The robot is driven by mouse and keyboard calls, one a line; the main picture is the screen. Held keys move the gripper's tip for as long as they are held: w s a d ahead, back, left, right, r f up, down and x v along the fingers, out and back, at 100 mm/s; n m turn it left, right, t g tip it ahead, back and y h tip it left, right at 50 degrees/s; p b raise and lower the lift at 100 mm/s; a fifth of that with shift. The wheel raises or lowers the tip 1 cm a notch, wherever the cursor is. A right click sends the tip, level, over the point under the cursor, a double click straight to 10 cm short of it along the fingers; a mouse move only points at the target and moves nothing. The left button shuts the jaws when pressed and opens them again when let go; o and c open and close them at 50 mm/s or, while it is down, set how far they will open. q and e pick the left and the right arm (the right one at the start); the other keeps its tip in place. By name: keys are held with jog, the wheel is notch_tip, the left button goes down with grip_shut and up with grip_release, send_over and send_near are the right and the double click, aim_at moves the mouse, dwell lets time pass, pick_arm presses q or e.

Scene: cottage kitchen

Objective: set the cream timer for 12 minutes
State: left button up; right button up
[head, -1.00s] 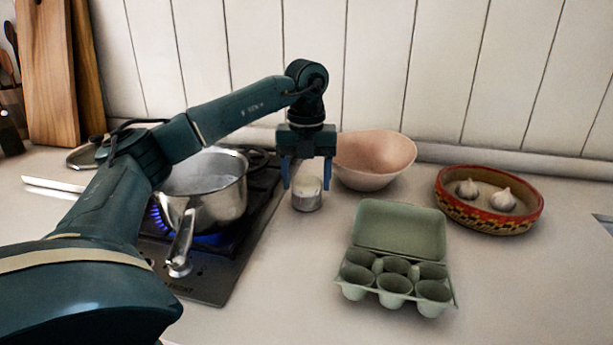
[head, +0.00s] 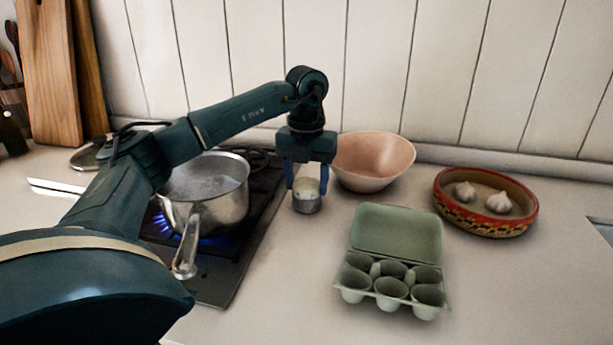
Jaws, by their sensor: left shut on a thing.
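The cream timer (head: 307,203) is a small round piece with a pale top and a metallic lower body. It stands on the counter just right of the stove. My left gripper (head: 307,187) points straight down over it, its blue fingers shut on the timer's upper part from both sides. The timer's dial markings are too small to read. My right gripper is not in view.
A steel saucepan (head: 205,190) with water sits over a lit blue flame on the stove (head: 225,270). A pink bowl (head: 373,160) stands close behind the timer. A green egg carton (head: 398,235) lies open in front right. A patterned dish (head: 487,215) holds garlic.

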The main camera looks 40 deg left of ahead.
aim_at(307, 182)
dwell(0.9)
pick_arm(q)
jog(key=o, duration=1)
notch_tip(307, 182, up, 8)
jog(key=shift+d+f+p, duration=0.1)
jog(key=shift+p, duration=0.25)
notch_tip(307, 182, up, 5)
jog(key=p, duration=0.2)
jog(key=shift+r+p, duration=0.2)
jog(key=shift+p, duration=0.15)
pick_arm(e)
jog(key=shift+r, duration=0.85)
